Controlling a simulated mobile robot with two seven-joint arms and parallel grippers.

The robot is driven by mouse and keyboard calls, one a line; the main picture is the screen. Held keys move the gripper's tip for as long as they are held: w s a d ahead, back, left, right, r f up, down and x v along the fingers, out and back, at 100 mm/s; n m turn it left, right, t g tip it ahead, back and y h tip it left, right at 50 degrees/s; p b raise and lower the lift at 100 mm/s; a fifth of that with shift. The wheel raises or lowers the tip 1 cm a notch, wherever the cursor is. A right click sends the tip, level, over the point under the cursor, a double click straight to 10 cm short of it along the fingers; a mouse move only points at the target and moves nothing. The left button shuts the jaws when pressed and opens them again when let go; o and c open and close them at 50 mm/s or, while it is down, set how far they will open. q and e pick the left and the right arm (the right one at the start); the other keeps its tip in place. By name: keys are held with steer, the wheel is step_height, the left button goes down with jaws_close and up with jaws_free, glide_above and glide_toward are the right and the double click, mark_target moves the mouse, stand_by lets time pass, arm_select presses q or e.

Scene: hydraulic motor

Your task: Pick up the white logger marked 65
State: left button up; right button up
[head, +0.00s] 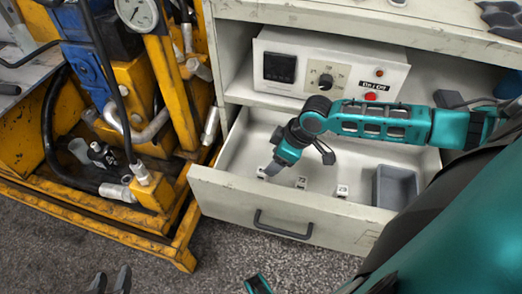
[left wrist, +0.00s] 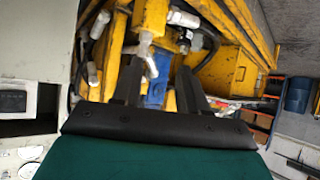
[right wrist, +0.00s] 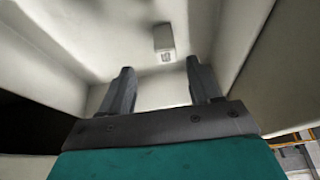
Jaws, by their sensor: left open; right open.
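Three small white loggers lie in the open drawer in the head view: a left one (head: 262,173) partly hidden by my right gripper, a middle one (head: 301,183) and a right one (head: 342,190). Their dark markings are too small to read surely, so I cannot tell which is 65. My right gripper (head: 271,168) points down into the drawer beside the left logger. In the right wrist view its fingers (right wrist: 160,72) are apart and empty, with one white logger (right wrist: 163,40) beyond them. My left gripper (head: 110,281) is open and empty at the bottom left.
The drawer (head: 235,205) has raised walls and a dark handle (head: 283,225). A grey bin (head: 396,187) sits at its right end. A control box (head: 330,68) stands on the shelf above. A yellow hydraulic machine (head: 135,85) is at left, close to the drawer.

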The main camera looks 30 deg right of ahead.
mark_target(260, 175)
steer(key=b+x, duration=0.1)
steer(key=x, duration=0.3)
steer(key=shift+w+f, duration=0.1)
steer(key=shift+f, duration=0.2)
steer(key=b+x, duration=0.1)
steer(key=x, duration=0.1)
steer(key=a+b+x, duration=0.1)
steer(key=x, duration=0.1)
steer(key=shift+w+a+f+b, duration=0.1)
steer(key=shift+b, duration=0.2)
steer(key=shift+w+f, duration=0.1)
steer(key=shift+f, duration=0.2)
steer(key=c, duration=1.1)
